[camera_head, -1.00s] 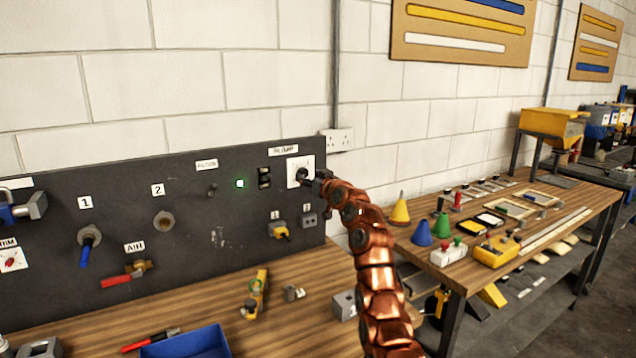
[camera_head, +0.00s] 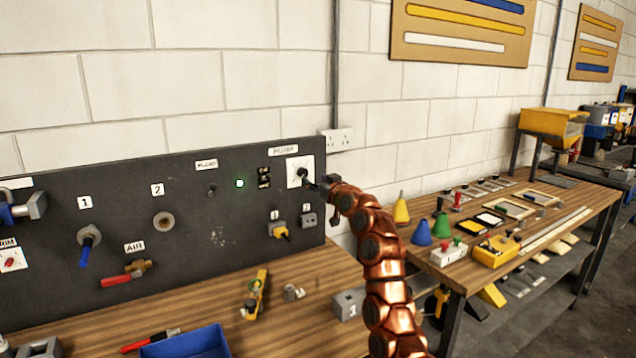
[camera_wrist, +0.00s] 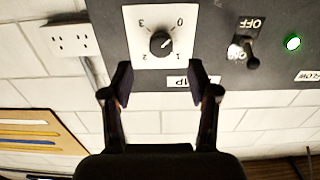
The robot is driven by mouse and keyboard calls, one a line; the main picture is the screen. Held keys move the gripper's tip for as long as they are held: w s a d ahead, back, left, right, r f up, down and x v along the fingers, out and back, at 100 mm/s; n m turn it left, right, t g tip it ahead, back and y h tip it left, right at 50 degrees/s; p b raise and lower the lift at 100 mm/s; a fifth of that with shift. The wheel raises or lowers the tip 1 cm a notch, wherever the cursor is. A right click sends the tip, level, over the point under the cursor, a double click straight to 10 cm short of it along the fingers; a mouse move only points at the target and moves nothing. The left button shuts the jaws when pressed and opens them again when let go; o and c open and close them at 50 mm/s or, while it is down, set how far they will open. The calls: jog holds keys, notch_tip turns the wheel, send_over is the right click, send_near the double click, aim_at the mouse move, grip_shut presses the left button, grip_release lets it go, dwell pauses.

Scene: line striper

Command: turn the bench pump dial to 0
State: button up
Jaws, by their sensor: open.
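The bench pump dial (camera_head: 303,172) is a dark knob on a white square plate at the right end of the dark panel. The wrist view shows this dial (camera_wrist: 161,42) with the figures 0, 1, 2 and 3 around it, upside down. Its knob lies on a slant, along the line between 0 and 2; I cannot tell surely which end is the pointer. My gripper (camera_wrist: 161,84) is open and empty, its fingertips apart from the knob and below it in the wrist view. In the head view my gripper (camera_head: 322,185) is just right of the dial, partly hidden by my arm.
An OFF-labelled toggle switch (camera_wrist: 243,52) and a lit green lamp (camera_head: 240,183) are beside the dial. Valves 1 (camera_head: 88,240) and 2 (camera_head: 163,222) are further left. A wall socket (camera_head: 337,139) is above right. A blue tray (camera_head: 185,345) stands on the bench below.

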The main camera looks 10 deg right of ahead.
jog(key=shift+s+d+r, duration=0.1)
jog(key=shift+s+d, duration=0.05)
jog(key=shift+s, duration=0.2)
jog(key=shift+s, duration=0.1)
